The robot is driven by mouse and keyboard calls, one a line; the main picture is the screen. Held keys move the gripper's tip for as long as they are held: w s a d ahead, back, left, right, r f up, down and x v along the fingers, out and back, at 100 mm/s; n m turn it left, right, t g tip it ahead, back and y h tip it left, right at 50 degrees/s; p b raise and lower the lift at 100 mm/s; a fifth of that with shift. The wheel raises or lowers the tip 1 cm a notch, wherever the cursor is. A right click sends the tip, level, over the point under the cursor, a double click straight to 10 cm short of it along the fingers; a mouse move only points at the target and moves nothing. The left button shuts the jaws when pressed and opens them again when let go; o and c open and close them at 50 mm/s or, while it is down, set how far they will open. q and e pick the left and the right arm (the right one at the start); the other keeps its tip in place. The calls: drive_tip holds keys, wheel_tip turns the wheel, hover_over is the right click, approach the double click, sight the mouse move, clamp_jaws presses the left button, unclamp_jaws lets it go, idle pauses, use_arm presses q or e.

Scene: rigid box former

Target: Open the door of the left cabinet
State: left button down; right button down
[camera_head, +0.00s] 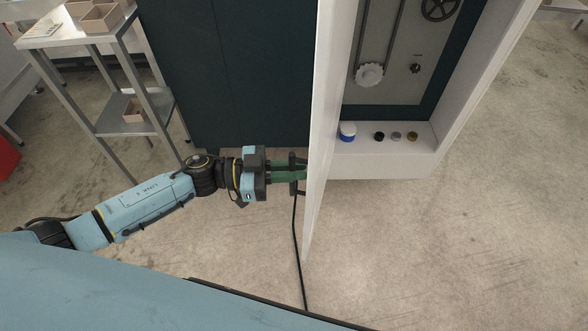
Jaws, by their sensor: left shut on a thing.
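The white cabinet door (323,110) stands swung out toward me, seen nearly edge-on. The cabinet (385,162) behind it shows its inside to the right of the door, with a grey panel (396,80) carrying a belt and wheels. My left gripper (299,173), with green fingers, is at the left face of the door, shut on the door handle there. The fingers largely hide the handle. My right gripper is not in view.
A dark teal cabinet front (225,75) stands left of the door. A metal shelf table (135,122) with boxes is at the upper left. A black cable (296,240) hangs below the left gripper. Several knobs (396,136) sit on the cabinet's ledge. The floor at right is clear.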

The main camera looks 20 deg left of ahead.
use_arm(q)
drive_tip(key=c, duration=1.5)
unclamp_jaws()
drive_tip(key=shift+c, duration=0.2)
drive_tip(key=v, duration=1.3)
drive_tip(key=shift+a, duration=0.2)
drive_tip(key=w+a+f+n+t+y, duration=0.2)
drive_tip(key=a+f+n+t+y, duration=0.15)
drive_tip(key=f, duration=0.35)
drive_tip(key=w+a+f+n+t+y, duration=0.1)
drive_tip(key=a+f+n+t+y, duration=0.25)
drive_tip(key=f, duration=0.35)
drive_tip(key=s+a+f+n+g+y, duration=0.1)
drive_tip(key=s+f+y, duration=0.15)
drive_tip(key=f, duration=0.35)
drive_tip(key=s+a+f+n+y, duration=0.1)
drive_tip(key=s+a+f+y, duration=0.1)
drive_tip(key=f+y, duration=0.25)
drive_tip(key=s+f+n+g+y, duration=0.25)
drive_tip(key=s+f+g, duration=0.25)
drive_tip(key=s+f, duration=0.85)
drive_tip(key=s+d+f+g, duration=0.1)
drive_tip(key=s+f+g, duration=0.2)
drive_tip(key=s, duration=0.6)
drive_tip(key=s+d+f+g+y, duration=0.1)
drive_tip(key=s+d+f+g, duration=0.1)
drive_tip(key=s, duration=0.7)
drive_tip(key=shift+s+f+g, duration=0.4)
drive_tip(key=shift+f, duration=0.05)
